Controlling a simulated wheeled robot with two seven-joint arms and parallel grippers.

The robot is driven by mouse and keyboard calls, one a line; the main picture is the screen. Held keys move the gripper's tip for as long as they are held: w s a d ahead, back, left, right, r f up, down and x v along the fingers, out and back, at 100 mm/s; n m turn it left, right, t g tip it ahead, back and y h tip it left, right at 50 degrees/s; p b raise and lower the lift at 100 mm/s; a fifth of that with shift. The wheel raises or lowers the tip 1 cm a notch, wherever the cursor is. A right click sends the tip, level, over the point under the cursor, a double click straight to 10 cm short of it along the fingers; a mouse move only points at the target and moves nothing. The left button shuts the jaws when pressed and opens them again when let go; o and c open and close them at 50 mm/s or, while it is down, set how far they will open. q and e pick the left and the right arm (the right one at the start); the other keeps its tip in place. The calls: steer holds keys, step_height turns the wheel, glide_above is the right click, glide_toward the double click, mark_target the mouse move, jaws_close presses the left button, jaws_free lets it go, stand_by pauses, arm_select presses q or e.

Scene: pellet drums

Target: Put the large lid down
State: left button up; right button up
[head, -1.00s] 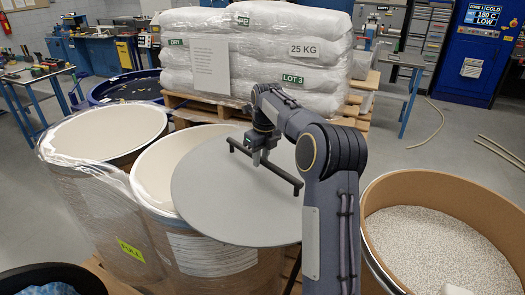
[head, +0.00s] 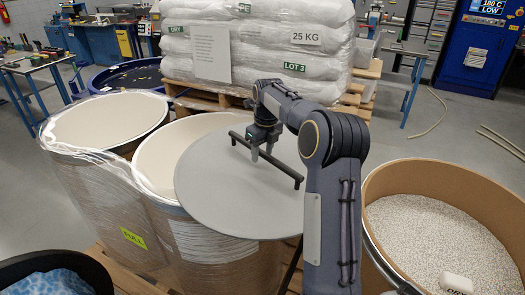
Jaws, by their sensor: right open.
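The large lid (head: 225,195) is a grey round disc with a dark bar handle (head: 287,172) across it. It lies tilted at the right side of the middle wrapped drum (head: 165,150), covering part of that drum's opening. What its lower right edge rests on is hidden. My right gripper (head: 262,152) is open, with its fingers pointing down at the bar handle. I cannot tell whether the fingers still straddle the bar. My left gripper is not in view.
A second pale-lined drum (head: 105,120) stands at the left. An open brown drum (head: 445,175) of pellets stands at the right, with a small white labelled object (head: 457,283) in it. Stacked white sacks (head: 255,45) on a pallet stand behind. A blue-filled dark tub (head: 50,283) is at the lower left.

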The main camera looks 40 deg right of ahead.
step_height(320, 180, up, 12)
steer(key=s, duration=0.1)
steer(key=s+a+r+n+t+y, duration=0.1)
steer(key=s+a+r+n+t, duration=0.1)
steer(key=s+a+n, duration=0.6)
steer(key=s+a+f+n+y, duration=0.1)
steer(key=s+a+f+n, duration=0.3)
steer(key=s+n, duration=0.3)
steer(key=s+a+f+n+t, duration=0.1)
steer(key=s+a+f+n, duration=0.3)
steer(key=s+a+n, duration=0.3)
steer(key=s+a+f+n+t+y, duration=0.1)
steer(key=s+a+f+n, duration=0.3)
steer(key=s+n, duration=0.4)
steer(key=a+n, duration=0.1)
steer(key=n, duration=0.2)
steer(key=shift+s+a+f+y, duration=0.25)
steer(key=shift+s+f+y, duration=0.05)
steer(key=shift+s+f, duration=0.1)
